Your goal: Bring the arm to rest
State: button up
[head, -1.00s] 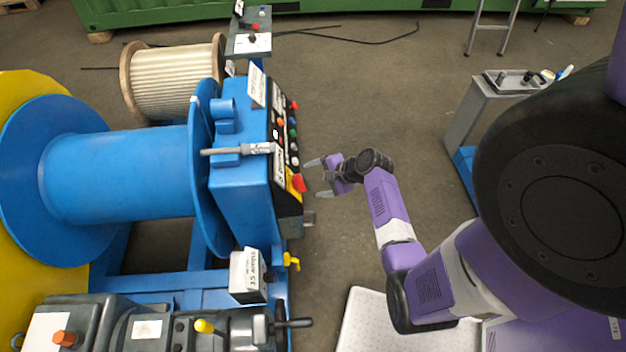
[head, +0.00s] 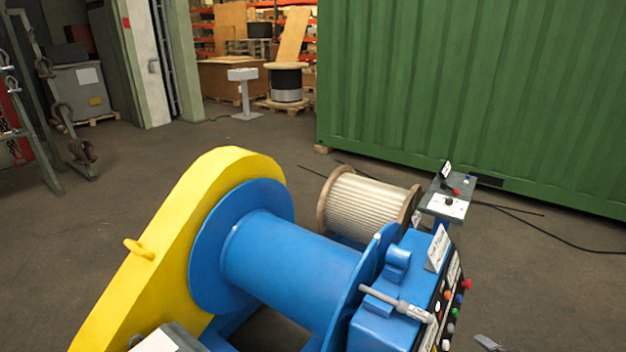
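A grey finger of my gripper (head: 488,343) just shows at the bottom edge of the head view, right of the blue control box. The rest of my gripper and my arm are out of frame, so its opening is hidden. The blue control box (head: 392,327) carries a panel of coloured buttons (head: 453,305) on its right side. A gap shows between the finger and the panel.
A large blue drum (head: 290,262) with a yellow guard (head: 175,255) fills the lower middle. A wound spool (head: 362,208) and a small control stand (head: 446,205) are behind it. A green container (head: 470,95) stands at the back right.

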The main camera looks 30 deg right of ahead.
jog(key=a+r+n+t+b, duration=0.1)
jog(key=a+r+n+t, duration=0.1)
jog(key=a+r+n, duration=0.45)
jog(key=s+a+r+n+t+h+b, duration=0.1)
jog(key=a+r+n+t, duration=0.15)
jog(key=a, duration=0.75)
jog(key=a+r+n+t+b, duration=0.1)
jog(key=a+r+n+t, duration=0.1)
jog(key=a+r+n, duration=0.5)
jog(key=s+a+n+y+b, duration=0.1)
jog(key=s+a+n+y, duration=0.2)
jog(key=a, duration=0.7)
jog(key=s+a+r+n+y+b, duration=0.1)
jog(key=s+a+y, duration=0.3)
jog(key=a, duration=0.5)
jog(key=s+n, duration=0.1)
jog(key=s, duration=0.1)
jog(key=shift+s+a+r+n+y+b, duration=0.15)
jog(key=shift+s+a+n+y+b, duration=0.15)
jog(key=shift+s+a+n+b, duration=0.1)
jog(key=shift+d, duration=0.1)
